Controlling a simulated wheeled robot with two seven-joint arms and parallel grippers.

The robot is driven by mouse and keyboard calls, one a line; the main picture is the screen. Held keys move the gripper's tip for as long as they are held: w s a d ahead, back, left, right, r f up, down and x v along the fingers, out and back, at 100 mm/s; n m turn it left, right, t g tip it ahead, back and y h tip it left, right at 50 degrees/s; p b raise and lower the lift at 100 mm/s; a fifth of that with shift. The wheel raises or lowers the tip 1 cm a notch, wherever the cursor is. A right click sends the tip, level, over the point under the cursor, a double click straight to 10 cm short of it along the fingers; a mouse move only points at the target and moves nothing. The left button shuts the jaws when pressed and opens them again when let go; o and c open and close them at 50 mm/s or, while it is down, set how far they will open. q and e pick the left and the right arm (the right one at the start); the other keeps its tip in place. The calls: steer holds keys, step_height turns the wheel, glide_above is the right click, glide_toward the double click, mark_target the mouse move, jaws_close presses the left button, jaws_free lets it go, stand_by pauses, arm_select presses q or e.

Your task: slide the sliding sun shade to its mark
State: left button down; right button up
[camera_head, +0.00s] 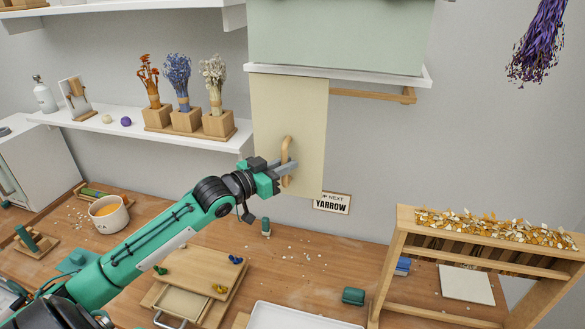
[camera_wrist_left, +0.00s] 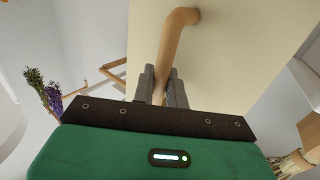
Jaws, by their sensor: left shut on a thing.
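The sliding sun shade (camera_head: 300,105) is a flat cream panel hanging below a white shelf, at the left part of a wooden rail (camera_head: 375,95). A curved wooden handle (camera_head: 285,155) stands out from its lower part. My left gripper (camera_head: 288,167) is shut on this handle. In the left wrist view the handle (camera_wrist_left: 178,45) runs down between the two grey fingers, with the cream panel (camera_wrist_left: 225,50) behind it. No mark for the shade can be made out. My right gripper is not in view.
A "YARROW" sign (camera_head: 332,203) is on the wall just right of the shade's lower edge. A shelf with dried flowers in wooden blocks (camera_head: 187,121) is to the left. A wooden rack (camera_head: 400,250) stands at right. The wall below the rail's right part is clear.

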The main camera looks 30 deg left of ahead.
arm_select(q)
steer(key=shift+a, duration=0.1)
steer(key=c, duration=1.8)
jaws_free()
steer(key=shift+o, duration=0.2)
steer(key=shift+a, duration=0.15)
steer(key=shift+s+f, duration=0.1)
steer(key=shift+s, duration=0.05)
steer(key=b+v, duration=0.4)
steer(key=v, duration=0.9)
steer(key=shift+s+b, duration=0.25)
steer(key=shift+b, duration=0.15)
